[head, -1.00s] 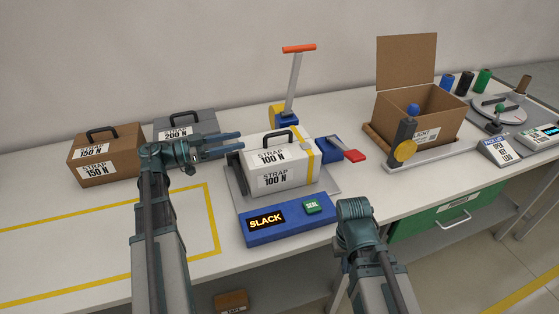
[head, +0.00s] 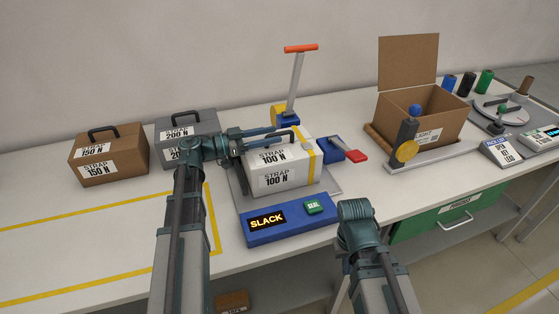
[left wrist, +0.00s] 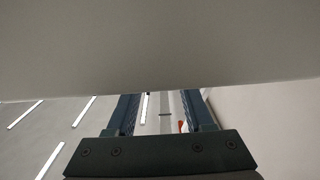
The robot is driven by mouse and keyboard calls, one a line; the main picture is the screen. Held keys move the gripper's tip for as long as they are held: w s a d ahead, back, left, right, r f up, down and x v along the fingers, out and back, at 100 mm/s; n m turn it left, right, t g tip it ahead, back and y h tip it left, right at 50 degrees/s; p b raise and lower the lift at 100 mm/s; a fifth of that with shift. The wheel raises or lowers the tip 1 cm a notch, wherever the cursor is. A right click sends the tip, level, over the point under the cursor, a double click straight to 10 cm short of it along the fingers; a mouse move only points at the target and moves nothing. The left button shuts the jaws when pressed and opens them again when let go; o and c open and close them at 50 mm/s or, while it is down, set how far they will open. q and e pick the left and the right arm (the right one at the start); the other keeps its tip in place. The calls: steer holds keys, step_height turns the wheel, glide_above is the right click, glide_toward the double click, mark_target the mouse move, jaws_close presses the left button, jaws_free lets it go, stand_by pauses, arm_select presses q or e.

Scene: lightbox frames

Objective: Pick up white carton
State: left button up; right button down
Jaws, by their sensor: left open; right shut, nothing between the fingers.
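The white carton (head: 289,176), marked STRAP 100 N, stands upright on the grey plate of the strapping station in the head view, a yellow band around its right part. My left gripper (head: 285,140) is open at the top of the carton, its fingers overlapping the black handle. I cannot tell whether the handle lies between the fingers. In the left wrist view the open fingers (left wrist: 160,115) show, with a plain pale surface above them. My right arm's wrist stands in front of the station; its fingers are hidden.
A blue panel (head: 288,224) reading SLACK with a green SEAL button lies in front of the carton. A lever (head: 295,78) stands behind it. Brown (head: 108,160) and grey (head: 186,126) cases are at the left, an open cardboard box (head: 440,105) at the right. The yellow-outlined area is clear.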

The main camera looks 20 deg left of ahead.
arm_select(q)
steer(key=x, duration=0.3)
steer(key=shift+d, duration=0.15)
jaws_close()
stand_by(1.2)
